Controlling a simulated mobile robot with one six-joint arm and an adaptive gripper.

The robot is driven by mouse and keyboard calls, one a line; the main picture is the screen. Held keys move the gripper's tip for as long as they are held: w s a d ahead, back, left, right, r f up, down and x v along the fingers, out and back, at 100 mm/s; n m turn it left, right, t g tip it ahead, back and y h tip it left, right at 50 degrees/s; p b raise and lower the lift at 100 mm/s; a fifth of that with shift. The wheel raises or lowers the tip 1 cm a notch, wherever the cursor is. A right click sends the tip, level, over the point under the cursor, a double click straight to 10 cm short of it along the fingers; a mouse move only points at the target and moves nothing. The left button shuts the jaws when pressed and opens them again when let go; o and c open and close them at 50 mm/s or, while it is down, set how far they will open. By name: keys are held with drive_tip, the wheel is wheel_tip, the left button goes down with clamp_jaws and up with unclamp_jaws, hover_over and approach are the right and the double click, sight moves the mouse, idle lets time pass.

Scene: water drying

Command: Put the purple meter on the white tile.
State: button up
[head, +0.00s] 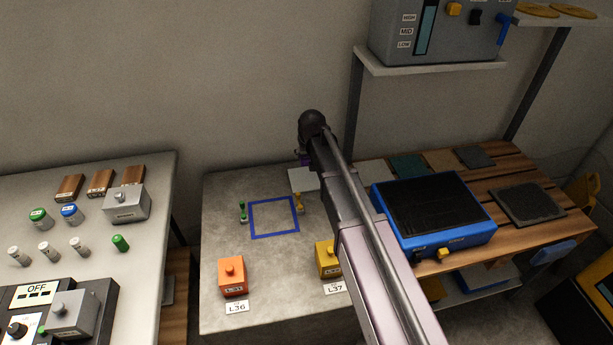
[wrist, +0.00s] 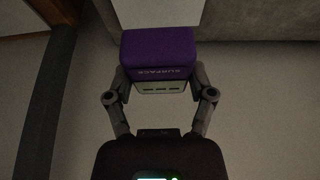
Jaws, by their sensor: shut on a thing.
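The purple meter (wrist: 158,48), a block with "SURFACE" lettering and a pale display face, is between the fingers of my gripper (wrist: 160,82) in the wrist view. My gripper is shut on it. The white tile (wrist: 160,8) shows at the top edge of the wrist view, just beyond the meter. In the head view the white tile (head: 301,181) lies at the back of the grey table, partly covered by my arm. A small bit of the purple meter (head: 304,158) shows above the tile there. My fingers are mostly hidden by my arm in the head view.
A blue square outline (head: 273,235) is on the grey table, with small green and yellow pieces beside it. An orange block (head: 232,276) and a yellow block (head: 327,260) stand in front. A blue device (head: 435,213) and several flat tiles lie on the wooden bench to the right.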

sight(309, 160)
drive_tip(key=shift+f+b, duration=2.1)
drive_tip(key=shift+f, duration=0.35)
drive_tip(key=shift+f+b, duration=1.85)
drive_tip(key=shift+f, duration=0.15)
drive_tip(key=o, duration=1.2)
drive_tip(key=shift+r, duration=0.2)
drive_tip(key=p+v, duration=1.1)
drive_tip(key=v, duration=0.1)
